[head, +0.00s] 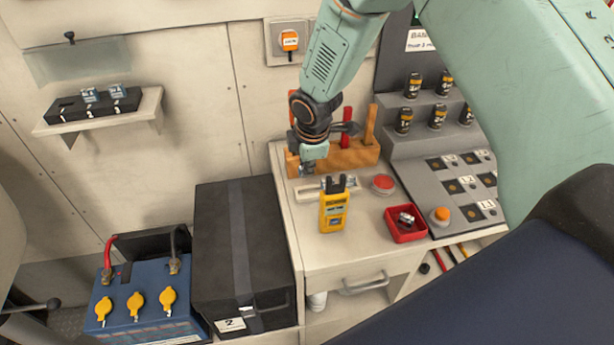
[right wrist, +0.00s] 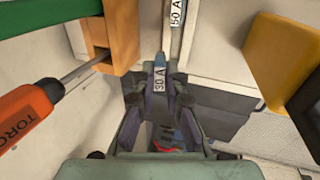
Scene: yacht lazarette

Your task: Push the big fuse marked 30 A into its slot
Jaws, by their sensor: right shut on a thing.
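My right gripper (head: 307,169) points down at the left end of a pale tray (head: 335,189) on the bench. In the right wrist view its fingers (right wrist: 159,100) are shut on the fuse marked 30 A (right wrist: 159,79). The label faces the camera. A fuse marked 50 A (right wrist: 177,14) lies beyond it in the tray. Whether the held fuse still touches the tray cannot be told. A black fuse block (head: 72,109) stands on the wall shelf at the left, with two blue-labelled fuses in it.
A wooden tool rack (head: 345,155) stands close behind my gripper; a screwdriver (right wrist: 38,107) shows near it. A black case (head: 215,250) and blue battery (head: 145,300) stand lower left.

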